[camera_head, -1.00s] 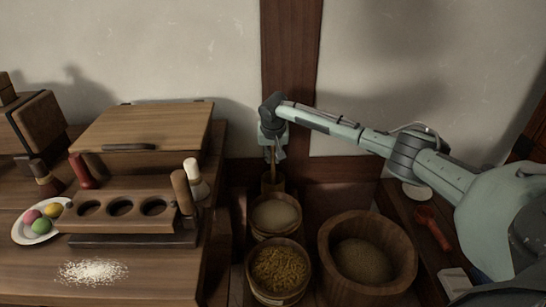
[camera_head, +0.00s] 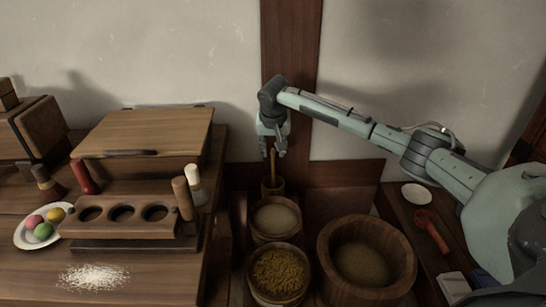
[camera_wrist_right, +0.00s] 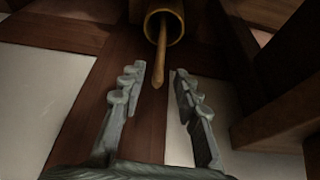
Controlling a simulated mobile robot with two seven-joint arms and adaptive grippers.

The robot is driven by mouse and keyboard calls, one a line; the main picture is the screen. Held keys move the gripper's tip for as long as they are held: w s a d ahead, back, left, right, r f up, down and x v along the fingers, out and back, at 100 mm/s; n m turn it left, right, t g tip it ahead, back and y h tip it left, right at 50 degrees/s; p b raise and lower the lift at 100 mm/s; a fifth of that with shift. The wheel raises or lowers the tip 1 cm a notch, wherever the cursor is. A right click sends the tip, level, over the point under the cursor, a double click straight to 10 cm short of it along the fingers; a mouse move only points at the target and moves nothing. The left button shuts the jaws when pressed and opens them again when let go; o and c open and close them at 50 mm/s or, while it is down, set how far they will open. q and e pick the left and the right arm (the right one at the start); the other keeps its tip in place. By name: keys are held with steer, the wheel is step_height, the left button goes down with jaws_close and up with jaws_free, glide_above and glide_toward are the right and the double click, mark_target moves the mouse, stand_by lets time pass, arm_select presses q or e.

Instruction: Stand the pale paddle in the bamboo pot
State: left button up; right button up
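The paddle (camera_head: 272,166) is a thin tan stick standing nearly upright in the bamboo pot (camera_head: 272,187), a small brown cylinder against the back wall. In the right wrist view the paddle (camera_wrist_right: 161,55) leans a little inside the open mouth of the pot (camera_wrist_right: 176,28), with its free end toward my fingers; its lower end is hidden in the pot. My right gripper (camera_head: 273,152) is just above the paddle's top. The wrist view shows the two fingers of that gripper (camera_wrist_right: 160,75) spread, with clear gaps on both sides of the paddle's tip. My left gripper is not in view.
In front of the pot stand a tub of pale grain (camera_head: 275,219), a tub of yellow pieces (camera_head: 279,277) and a wide wooden tub (camera_head: 405,262). A table with a holed wooden rack (camera_head: 120,228) is left. A red scoop (camera_head: 432,231) and white dish (camera_head: 416,194) lie right.

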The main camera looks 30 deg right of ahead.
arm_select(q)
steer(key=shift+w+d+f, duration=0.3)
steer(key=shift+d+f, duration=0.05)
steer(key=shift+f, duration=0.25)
arm_select(e)
steer(key=v, duration=0.5)
steer(key=shift+r, duration=0.1)
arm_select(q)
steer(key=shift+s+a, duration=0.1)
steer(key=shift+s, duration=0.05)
